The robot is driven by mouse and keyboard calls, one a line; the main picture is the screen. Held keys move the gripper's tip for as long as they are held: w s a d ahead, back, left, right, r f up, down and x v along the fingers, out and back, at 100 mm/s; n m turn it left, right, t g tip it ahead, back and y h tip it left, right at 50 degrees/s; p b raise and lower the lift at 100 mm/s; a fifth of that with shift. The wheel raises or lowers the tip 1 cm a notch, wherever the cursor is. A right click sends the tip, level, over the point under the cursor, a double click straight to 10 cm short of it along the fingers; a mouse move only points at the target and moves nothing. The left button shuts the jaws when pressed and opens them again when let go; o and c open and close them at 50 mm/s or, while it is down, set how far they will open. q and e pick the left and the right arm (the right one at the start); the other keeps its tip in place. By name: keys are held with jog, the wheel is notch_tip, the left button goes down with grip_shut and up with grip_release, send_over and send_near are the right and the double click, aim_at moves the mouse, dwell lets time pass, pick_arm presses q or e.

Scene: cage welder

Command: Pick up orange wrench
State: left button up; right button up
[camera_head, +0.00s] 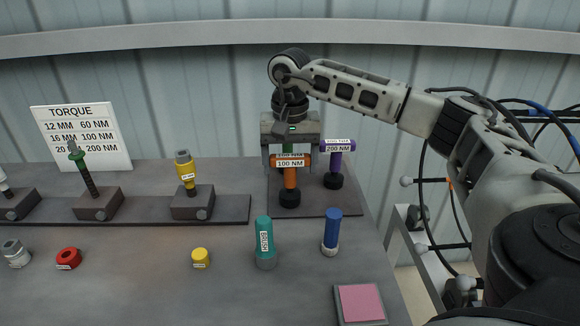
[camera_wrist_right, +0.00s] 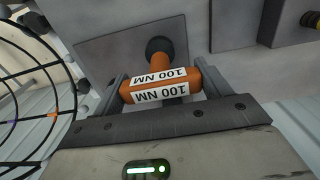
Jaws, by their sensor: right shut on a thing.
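The orange wrench (camera_head: 290,178) stands upright at the back right of the table, its T-handle on top with a "100 NM" label and its lower end in a black round socket (camera_head: 290,198). My right gripper (camera_head: 291,160) comes down over it from above and is shut on its handle. In the right wrist view the orange handle (camera_wrist_right: 160,85) with its white "100 NM" labels lies between the two fingers. I cannot tell whether the wrench is lifted off its base. My left gripper is not in view.
A purple 200 NM wrench (camera_head: 335,162) stands close to the right of my gripper. A blue cylinder (camera_head: 332,228) and a teal cylinder (camera_head: 264,236) stand in front. A yellow tool (camera_head: 186,172) is to the left. A pink pad (camera_head: 361,303) lies at the front right.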

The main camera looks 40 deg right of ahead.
notch_tip(320, 180, up, 2)
jog(key=shift+r, duration=0.2)
jog(key=s+a+r, duration=0.6)
jog(key=a+r, duration=0.4)
jog(key=a, duration=0.2)
jog(key=shift+a+p, duration=0.35)
jog(key=shift+p, duration=0.1)
jog(key=shift+o, duration=0.8)
jog(key=c, duration=0.5)
jog(key=shift+s, duration=0.15)
jog(key=shift+c, duration=0.2)
